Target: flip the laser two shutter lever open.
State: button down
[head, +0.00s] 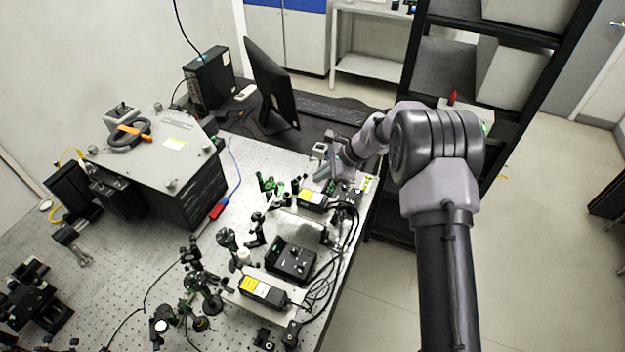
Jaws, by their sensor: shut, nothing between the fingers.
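Two black laser boxes with yellow labels are on the perforated optical bench (225,262). The far laser box (312,199) is close to my gripper, and the near laser box (263,292) lies on a pale plate toward the front. I cannot tell from their labels which is laser two. The shutter lever is too small to make out, and so is its position. My gripper (323,176) is shut and empty, small in the picture, just behind and above the far laser box. I cannot tell whether it touches anything.
A black control box (291,261) with cables sits between the laser boxes. Several optic mounts (228,239) crowd the bench to their left. A large grey-topped box (160,150) stands at left, a monitor (270,85) behind, and a dark shelf rack (445,65) at the back right.

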jog(key=w+v, duration=0.1)
jog(key=v, duration=0.6)
jog(key=shift+d+r, duration=0.35)
jog(key=shift+d, duration=0.1)
jog(key=shift+s, duration=0.1)
